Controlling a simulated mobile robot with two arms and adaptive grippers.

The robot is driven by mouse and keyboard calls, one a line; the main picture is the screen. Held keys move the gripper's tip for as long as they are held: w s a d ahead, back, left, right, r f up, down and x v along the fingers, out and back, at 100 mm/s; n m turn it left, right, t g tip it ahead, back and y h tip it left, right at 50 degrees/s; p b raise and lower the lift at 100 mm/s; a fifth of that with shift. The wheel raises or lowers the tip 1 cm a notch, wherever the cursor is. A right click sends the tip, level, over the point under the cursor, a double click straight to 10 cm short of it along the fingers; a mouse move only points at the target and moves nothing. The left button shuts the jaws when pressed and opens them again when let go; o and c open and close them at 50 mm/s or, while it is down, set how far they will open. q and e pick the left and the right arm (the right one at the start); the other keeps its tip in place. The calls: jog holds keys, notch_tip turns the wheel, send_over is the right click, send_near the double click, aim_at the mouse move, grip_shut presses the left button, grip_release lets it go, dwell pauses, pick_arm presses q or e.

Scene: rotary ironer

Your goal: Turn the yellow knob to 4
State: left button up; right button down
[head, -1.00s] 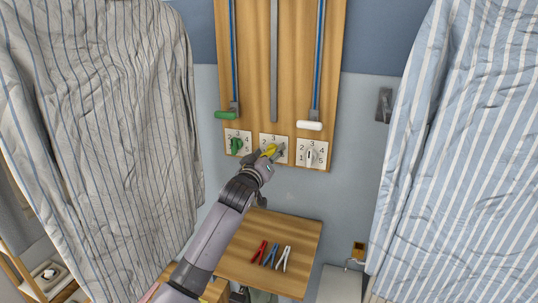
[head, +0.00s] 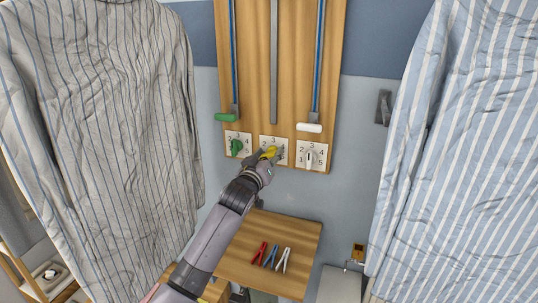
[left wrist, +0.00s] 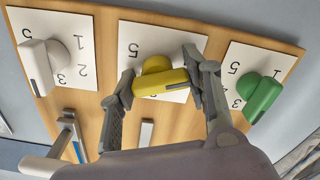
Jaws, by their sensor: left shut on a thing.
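The yellow knob (head: 269,152) sits on the middle white dial plate of the wooden panel, and its bar shows large in the left wrist view (left wrist: 160,83). My left gripper (head: 267,156) is at this knob. In the left wrist view its two fingers (left wrist: 160,85) are shut on the bar, one at each end. A dark pointer line shows on the bar. A 5 shows on the middle plate (left wrist: 150,38); the fingers and knob hide most other numbers, so I cannot read the exact setting. My right gripper is not in view.
A green knob (head: 236,146) and a white knob (head: 309,157) flank the yellow one closely. A green-handled lever (head: 227,115) and a white-handled lever (head: 309,127) are above. Several clothes pegs (head: 270,255) lie on a wooden shelf (head: 235,259). Striped shirts hang on both sides.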

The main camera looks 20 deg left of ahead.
pick_arm(q)
jog(key=m+p, duration=0.2)
jog(key=m, duration=0.1)
jog(key=shift+r, duration=0.2)
jog(key=m+p, duration=0.2)
jog(key=m, duration=0.3)
jog(key=shift+a, duration=0.1)
jog(key=m+p, duration=0.1)
jog(key=m, duration=0.3)
jog(key=m+p, duration=0.2)
jog(key=m, duration=0.3)
jog(key=shift+r, duration=0.1)
jog(key=m+p, duration=0.1)
jog(key=m, duration=0.3)
jog(key=shift+m, duration=0.3)
jog(key=m, duration=0.2)
jog(key=m+p, duration=0.1)
jog(key=m, duration=0.1)
jog(key=shift+d+m, duration=0.2)
jog(key=shift+m, duration=0.1)
jog(key=m+p, duration=0.2)
jog(key=m, duration=0.2)
jog(key=shift+d+m+p, duration=0.1)
jog(key=shift+m+p, duration=0.45)
jog(key=shift+m, duration=1.55)
jog(key=shift+f, duration=0.2)
